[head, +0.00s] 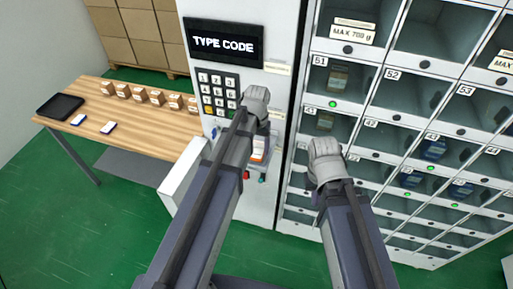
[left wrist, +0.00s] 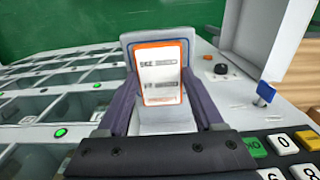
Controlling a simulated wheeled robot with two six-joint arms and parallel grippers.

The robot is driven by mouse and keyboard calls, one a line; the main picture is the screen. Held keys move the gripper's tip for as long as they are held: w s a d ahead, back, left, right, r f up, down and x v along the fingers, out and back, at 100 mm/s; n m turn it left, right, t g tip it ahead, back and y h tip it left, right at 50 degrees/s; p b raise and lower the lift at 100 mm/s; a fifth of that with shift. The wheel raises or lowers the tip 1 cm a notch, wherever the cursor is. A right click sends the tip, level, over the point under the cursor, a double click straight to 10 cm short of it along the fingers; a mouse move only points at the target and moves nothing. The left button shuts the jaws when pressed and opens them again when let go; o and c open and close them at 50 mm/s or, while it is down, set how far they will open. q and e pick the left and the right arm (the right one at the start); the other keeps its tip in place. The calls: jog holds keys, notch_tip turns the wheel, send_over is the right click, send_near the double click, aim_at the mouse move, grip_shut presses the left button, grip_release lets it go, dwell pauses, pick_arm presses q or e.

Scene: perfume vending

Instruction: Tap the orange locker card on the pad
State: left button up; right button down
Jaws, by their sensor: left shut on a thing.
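The orange locker card (left wrist: 163,75) is white with an orange border and printed lines. In the left wrist view it stands between the two dark fingers of my left gripper (left wrist: 163,98), which is shut on it. The card also shows in the head view (head: 260,149), below the keypad. The grey pad (left wrist: 135,40) is directly behind the card in the wrist view; I cannot tell whether they touch. In the head view my left gripper (head: 262,132) is mostly hidden by its own arm. My right gripper (head: 322,178) is in front of the lockers, its fingers unclear.
A display (head: 224,42) reads TYPE CODE above a keypad (head: 217,93). Lockers (head: 395,90) fill the right, several with green lights. A wooden table (head: 130,125) at left holds small boxes, two cards (head: 108,127) and a black tray (head: 60,105).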

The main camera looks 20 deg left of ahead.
pick_arm(q)
jog(key=shift+f, duration=0.15)
notch_tip(320, 180, up, 4)
jog(key=p, duration=0.4)
dwell(0.4)
jog(key=shift+s, duration=0.45)
jog(key=s, duration=0.9)
jog(key=shift+a, duration=0.2)
jog(key=shift+s, duration=0.1)
dwell(0.9)
